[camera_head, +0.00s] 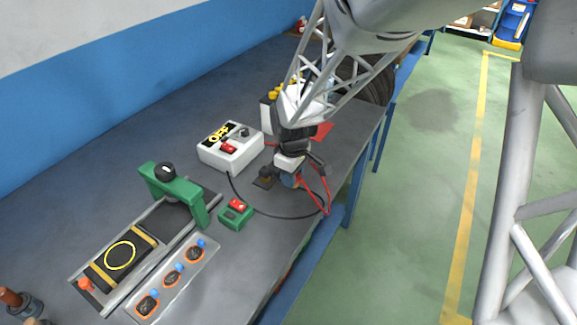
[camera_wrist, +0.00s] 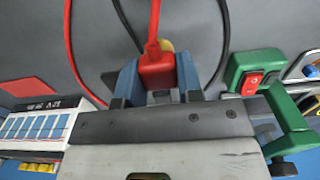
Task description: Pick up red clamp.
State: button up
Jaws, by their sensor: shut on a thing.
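The red clamp (camera_wrist: 157,68) is between the two blue-grey fingers of my gripper (camera_wrist: 156,80) in the wrist view, with a red cable running from its top. My gripper is shut on it. In the head view my gripper (camera_head: 288,178) is low over the right part of the grey table, and the clamp is mostly hidden there behind the gripper and cables. I cannot tell whether the clamp touches the table.
A white box with a red switch (camera_head: 230,147) stands left of my gripper. A green switch box (camera_head: 236,214) is in front of it. A green frame device (camera_head: 172,190) and a panel of knobs (camera_head: 172,280) lie at front left. A battery (camera_head: 268,112) stands behind.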

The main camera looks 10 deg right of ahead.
jog(key=shift+s, duration=0.7)
jog(key=shift+r, duration=0.1)
jog(key=w+d+r, duration=0.2)
jog(key=w+r, duration=0.3)
jog(key=w, duration=0.5)
jog(key=w+d+r, duration=0.1)
jog(key=w+r, duration=0.5)
jog(key=w, duration=0.4)
jog(key=w+d+r, duration=0.2)
jog(key=w+r, duration=0.3)
jog(key=w, duration=0.4)
jog(key=shift+w+d+r, duration=0.25)
jog(key=shift+w+d, duration=0.05)
jog(key=shift+w, duration=0.1)
jog(key=shift+f, duration=0.25)
jog(key=shift+f, duration=2.05)
jog(key=shift+f, duration=1.05)
dwell(0.6)
